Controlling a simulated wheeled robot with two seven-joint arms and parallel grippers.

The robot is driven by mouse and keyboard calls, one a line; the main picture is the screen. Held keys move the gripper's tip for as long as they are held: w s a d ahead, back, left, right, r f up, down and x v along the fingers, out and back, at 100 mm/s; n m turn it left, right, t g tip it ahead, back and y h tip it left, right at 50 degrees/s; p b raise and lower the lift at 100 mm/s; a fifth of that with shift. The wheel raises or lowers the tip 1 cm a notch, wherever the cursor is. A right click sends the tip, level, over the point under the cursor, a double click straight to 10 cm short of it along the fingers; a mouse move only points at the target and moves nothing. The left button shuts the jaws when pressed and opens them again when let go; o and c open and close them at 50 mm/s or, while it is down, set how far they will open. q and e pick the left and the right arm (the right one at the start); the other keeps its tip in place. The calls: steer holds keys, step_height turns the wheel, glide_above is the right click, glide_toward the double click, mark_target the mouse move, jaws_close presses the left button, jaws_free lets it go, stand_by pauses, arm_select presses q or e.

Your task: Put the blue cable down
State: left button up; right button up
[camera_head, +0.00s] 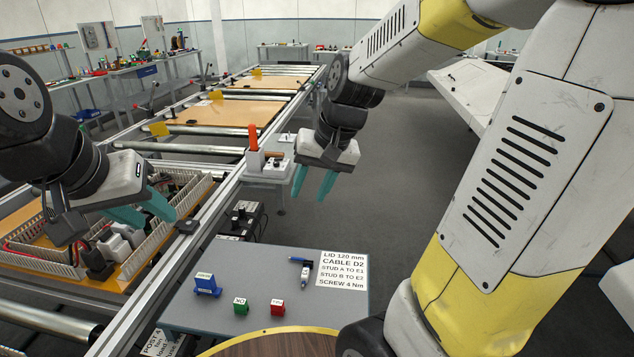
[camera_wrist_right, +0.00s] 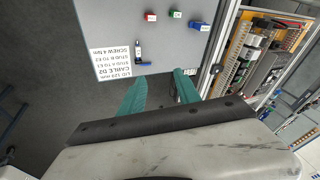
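I cannot make out a blue cable in either view. My left gripper (camera_head: 146,212) is over the near edge of the wiring panel (camera_head: 150,243); its teal fingers are apart and I see nothing between them. My right gripper (camera_head: 315,190) hangs in the air beyond the grey table, fingers apart and empty; the right wrist view (camera_wrist_right: 160,92) also shows the gap clear. A blue holder (camera_head: 207,285) stands on the grey table, and it shows in the wrist view too (camera_wrist_right: 199,25). A small blue-and-black item (camera_head: 303,268) lies by the printed card.
The grey table (camera_head: 255,262) also carries a green block (camera_head: 241,306), a red block (camera_head: 278,307) and the printed card (camera_head: 343,268). The conveyor rail (camera_head: 185,250) runs between panel and table.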

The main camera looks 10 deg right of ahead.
steer(key=s+r+n+t, duration=0.1)
steer(key=s+r, duration=0.2)
steer(key=s, duration=0.2)
steer(key=s+d+r+n+t, duration=0.1)
steer(key=s+r, duration=0.2)
steer(key=s, duration=0.3)
steer(key=shift+r+t+h, duration=0.2)
steer(key=shift+t+h, duration=0.1)
steer(key=shift+t, duration=0.1)
